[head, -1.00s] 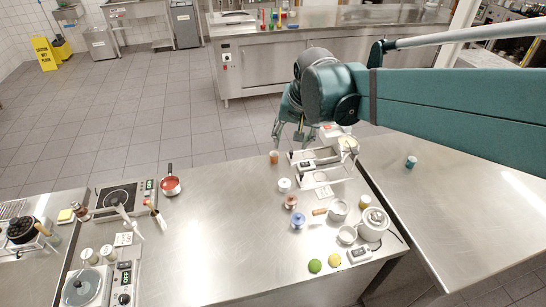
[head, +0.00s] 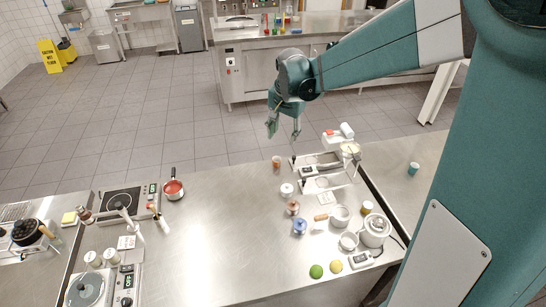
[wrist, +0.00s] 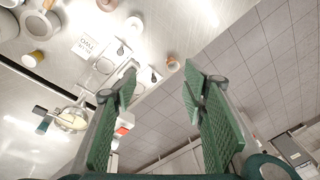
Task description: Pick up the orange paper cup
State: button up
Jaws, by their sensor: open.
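The small orange paper cup (head: 276,161) stands upright near the far edge of the steel counter in the head view, left of a white rack. It also shows in the wrist view (wrist: 172,64), ahead of the fingertips and close to the counter edge. My gripper (head: 284,133) hangs above and beyond the cup in the head view, over the floor side, apart from it. In the wrist view my gripper (wrist: 160,77) has its green-padded fingers spread wide with nothing between them.
A white rack (head: 321,172) stands right of the cup, with a white lidded jar (head: 287,190) nearer. Bowls, a kettle (head: 375,230), a blue item (head: 299,225), a lime (head: 316,271) and a lemon (head: 336,266) sit nearer. The counter's middle is clear; a red saucepan (head: 174,188) is left.

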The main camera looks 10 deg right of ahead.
jog(key=w+f+m+g, duration=0.1)
jog(key=w+f+m, duration=0.1)
jog(key=w+f, duration=0.6)
jog(key=m+g+p, duration=0.1)
jog(key=m, duration=0.2)
send_near(277, 160)
jog(key=s, duration=0.1)
jog(key=shift+a+f, duration=0.2)
jog(key=shift+a, duration=0.2)
jog(key=shift+f, duration=0.1)
jog(key=shift+f, duration=1.2)
jog(key=shift+f, duration=0.15)
jog(key=shift+s+d+f+p, duration=0.1)
jog(key=shift+f+p, duration=0.5)
jog(key=shift+f, duration=1.9)
jog(key=shift+c, duration=0.7)
jog(key=c, duration=0.9)
